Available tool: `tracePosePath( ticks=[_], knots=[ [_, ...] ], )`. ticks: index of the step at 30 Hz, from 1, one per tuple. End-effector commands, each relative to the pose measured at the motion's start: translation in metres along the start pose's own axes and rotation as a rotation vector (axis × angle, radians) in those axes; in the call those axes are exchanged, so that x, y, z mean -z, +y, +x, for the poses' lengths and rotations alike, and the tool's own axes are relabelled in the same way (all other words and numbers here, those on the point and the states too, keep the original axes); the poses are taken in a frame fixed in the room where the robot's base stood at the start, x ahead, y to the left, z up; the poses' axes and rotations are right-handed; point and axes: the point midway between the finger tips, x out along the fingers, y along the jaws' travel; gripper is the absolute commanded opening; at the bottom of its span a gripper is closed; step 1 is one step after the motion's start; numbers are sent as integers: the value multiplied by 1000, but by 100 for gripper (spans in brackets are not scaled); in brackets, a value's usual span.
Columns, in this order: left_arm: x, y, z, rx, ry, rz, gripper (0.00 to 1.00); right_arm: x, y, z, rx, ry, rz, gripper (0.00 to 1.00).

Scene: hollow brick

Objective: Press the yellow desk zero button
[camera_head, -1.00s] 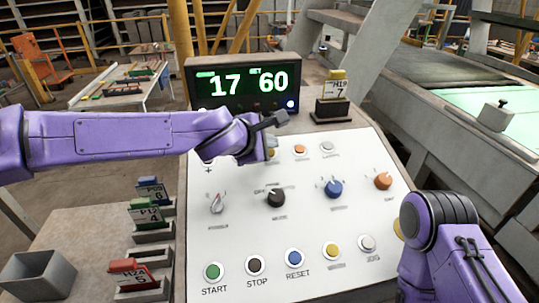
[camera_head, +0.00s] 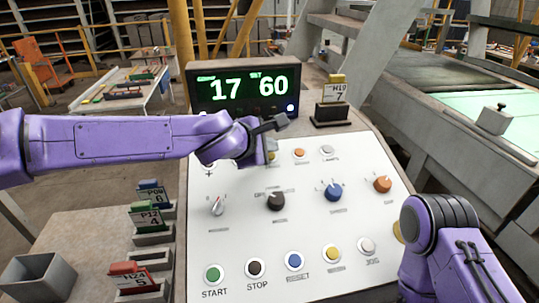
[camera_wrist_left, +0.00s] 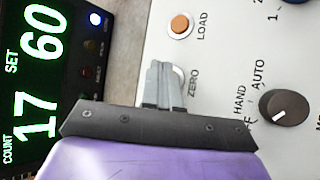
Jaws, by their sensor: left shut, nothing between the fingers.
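My left gripper (camera_head: 268,146) is shut and empty at the top row of buttons on the white panel (camera_head: 310,220). In the left wrist view its closed grey fingers (camera_wrist_left: 160,84) are beside the printed ZERO label (camera_wrist_left: 194,83). They cover most of the button there, and only part of its pale rim (camera_wrist_left: 181,74) shows. A small yellow part of the zero button (camera_head: 272,157) shows at the fingertips in the head view. I cannot tell whether the fingers touch it. My right gripper is out of view.
An orange LOAD button (camera_wrist_left: 180,25) is beside the fingers, and a black HAND/AUTO knob (camera_wrist_left: 285,106) is below right. The display (camera_head: 243,86) reads 17 and 60. Another yellow button (camera_head: 333,253) is in the front row. My right arm covers the panel's lower right.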

Motion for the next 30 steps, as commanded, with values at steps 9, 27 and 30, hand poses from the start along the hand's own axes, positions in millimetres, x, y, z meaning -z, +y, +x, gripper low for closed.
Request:
tracePosePath(
  ticks=[9,27,30],
  knots=[
    [0,0,0,0,0,0,0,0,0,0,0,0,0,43],
    [2,-2,3,0,0,0,0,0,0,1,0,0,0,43],
    [4,-4,6,1,0,-1,0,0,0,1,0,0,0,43]
  ],
)
